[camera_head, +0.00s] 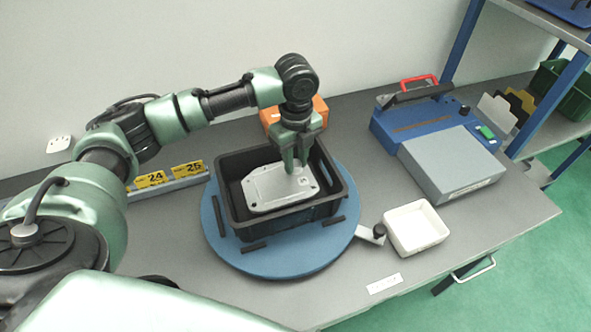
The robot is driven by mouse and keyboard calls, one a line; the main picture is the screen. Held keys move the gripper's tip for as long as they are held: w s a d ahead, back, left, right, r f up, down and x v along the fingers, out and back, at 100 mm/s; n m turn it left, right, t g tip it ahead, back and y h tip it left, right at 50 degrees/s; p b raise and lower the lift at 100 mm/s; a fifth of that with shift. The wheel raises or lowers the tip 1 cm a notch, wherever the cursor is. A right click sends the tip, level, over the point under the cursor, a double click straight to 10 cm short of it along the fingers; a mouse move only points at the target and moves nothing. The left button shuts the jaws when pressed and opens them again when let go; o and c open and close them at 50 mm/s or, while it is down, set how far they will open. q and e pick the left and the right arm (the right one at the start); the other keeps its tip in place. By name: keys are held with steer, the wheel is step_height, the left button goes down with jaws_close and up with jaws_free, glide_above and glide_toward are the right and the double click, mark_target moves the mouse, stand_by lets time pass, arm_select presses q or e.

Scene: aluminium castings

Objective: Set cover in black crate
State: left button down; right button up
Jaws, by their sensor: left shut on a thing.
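The cover (271,189) is a flat, light grey aluminium casting with small holes near its corners. It is inside the walls of the black crate (283,217), lying about level; I cannot tell whether it touches the crate floor. The crate stands on a round blue turntable (273,262). My left gripper (293,166) points down into the crate and is shut on the cover near its far right part. The gripper hides a bit of the cover and the crate's far wall. My right gripper is not in view.
An orange box (314,109) stands behind the crate. A white tray (416,228) and a small metal part (371,234) are right of the turntable. A blue and grey machine (432,145) is further right. Yellow number labels (187,169) stand left. The front table is mostly clear.

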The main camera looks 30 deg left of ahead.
mark_target(296, 173)
arm_select(q)
steer(key=shift+f+p, duration=0.3)
steer(key=shift+f, duration=2)
steer(key=shift+f, duration=0.1)
steer(key=c, duration=1.1)
jaws_free()
steer(key=shift+c, duration=0.2)
step_height(296, 173, up, 12)
steer(key=shift+r+b, duration=0.15)
steer(key=shift+b, duration=1.1)
